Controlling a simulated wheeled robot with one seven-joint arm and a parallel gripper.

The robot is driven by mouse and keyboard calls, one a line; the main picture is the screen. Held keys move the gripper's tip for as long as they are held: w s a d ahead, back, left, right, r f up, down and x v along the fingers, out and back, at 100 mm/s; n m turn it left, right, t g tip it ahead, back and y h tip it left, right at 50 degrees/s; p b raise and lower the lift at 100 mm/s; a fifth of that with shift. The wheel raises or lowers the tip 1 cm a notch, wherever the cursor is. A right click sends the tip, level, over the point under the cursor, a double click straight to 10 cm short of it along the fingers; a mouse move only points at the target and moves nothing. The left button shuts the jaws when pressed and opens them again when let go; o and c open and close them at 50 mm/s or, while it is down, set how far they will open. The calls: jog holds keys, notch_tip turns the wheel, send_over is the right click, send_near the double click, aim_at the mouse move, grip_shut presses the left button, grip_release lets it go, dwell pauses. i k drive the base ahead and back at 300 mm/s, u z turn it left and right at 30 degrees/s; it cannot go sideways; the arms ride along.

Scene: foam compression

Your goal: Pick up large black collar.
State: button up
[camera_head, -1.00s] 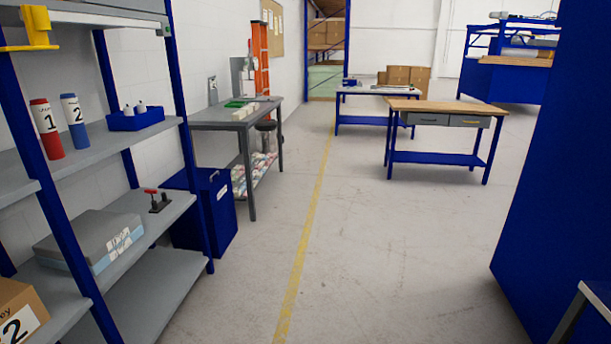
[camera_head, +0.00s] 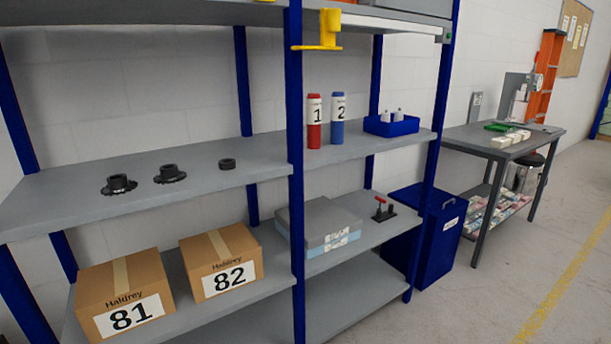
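Several black round parts stand on the middle shelf (camera_head: 60,205) of the left rack bay. Two are flanged black collars of similar size: the left collar (camera_head: 119,184) and the one to its right (camera_head: 170,174). A smaller plain black ring (camera_head: 227,164) lies further right, near the blue post. I cannot tell for sure from here which of the two flanged ones is larger; the left one is nearer to me. Nothing covers them. My gripper is not in view.
Below stand two cardboard boxes, marked 81 (camera_head: 125,298) and 82 (camera_head: 221,262). A blue upright post (camera_head: 296,200) divides the bays. The right bay holds a red tube (camera_head: 314,135), a blue tube (camera_head: 338,130) and a blue tray (camera_head: 391,126). Open floor (camera_head: 500,290) lies right.

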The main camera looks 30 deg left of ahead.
aim_at(227, 164)
jog(key=u, duration=0.55)
jog(key=i, duration=0.9)
jog(key=u, duration=0.55)
